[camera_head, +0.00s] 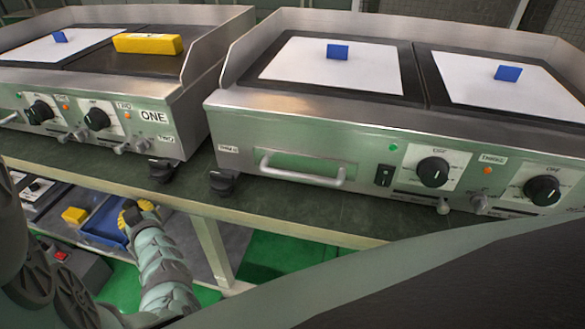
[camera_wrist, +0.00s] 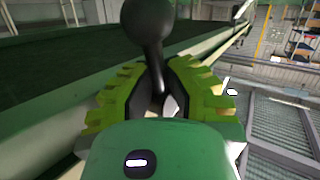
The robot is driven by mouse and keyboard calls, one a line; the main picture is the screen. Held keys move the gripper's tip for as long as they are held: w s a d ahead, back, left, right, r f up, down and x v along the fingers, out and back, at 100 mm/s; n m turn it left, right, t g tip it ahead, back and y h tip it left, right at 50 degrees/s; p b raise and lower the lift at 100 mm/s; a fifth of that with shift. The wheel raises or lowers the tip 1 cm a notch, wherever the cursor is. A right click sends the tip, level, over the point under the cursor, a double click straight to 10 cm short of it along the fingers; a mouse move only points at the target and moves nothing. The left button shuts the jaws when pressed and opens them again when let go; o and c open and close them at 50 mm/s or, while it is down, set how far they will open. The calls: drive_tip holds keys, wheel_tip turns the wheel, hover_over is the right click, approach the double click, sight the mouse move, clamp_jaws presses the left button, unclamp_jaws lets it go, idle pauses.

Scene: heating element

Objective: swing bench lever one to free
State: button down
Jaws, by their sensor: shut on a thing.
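A black lever with a round ball knob (camera_wrist: 148,20) stands at the top middle of the wrist view. My gripper (camera_wrist: 163,88), with yellow-green ridged fingers, is shut around the lever's stem, below the knob. In the head view my gripper (camera_head: 138,212) is at the lower left, just below the front edge of the bench (camera_head: 300,222). I cannot make out the lever in the head view, and no label on it shows, so its number and exact position are unclear.
A griddle marked ONE (camera_head: 153,116) stands on the bench at left, with a yellow block (camera_head: 148,44) on top. Another griddle (camera_head: 300,118) stands at right. Black feet or knobs (camera_head: 222,182) sit below them. A blue tray (camera_head: 104,225) lies on a lower shelf beside my gripper.

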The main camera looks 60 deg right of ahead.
drive_tip(key=shift+s+r+n+g+p, duration=0.1)
drive_tip(key=shift+r+n+g+p, duration=0.2)
drive_tip(key=shift+g+p, duration=0.3)
drive_tip(key=shift+f, duration=0.25)
drive_tip(key=shift+s, duration=0.1)
drive_tip(key=c, duration=1)
unclamp_jaws()
drive_tip(key=shift+s, duration=0.1)
drive_tip(key=v, duration=1.1)
drive_tip(key=shift+s+r, duration=0.2)
drive_tip(key=shift+s, duration=0.2)
drive_tip(key=shift+o, duration=0.3)
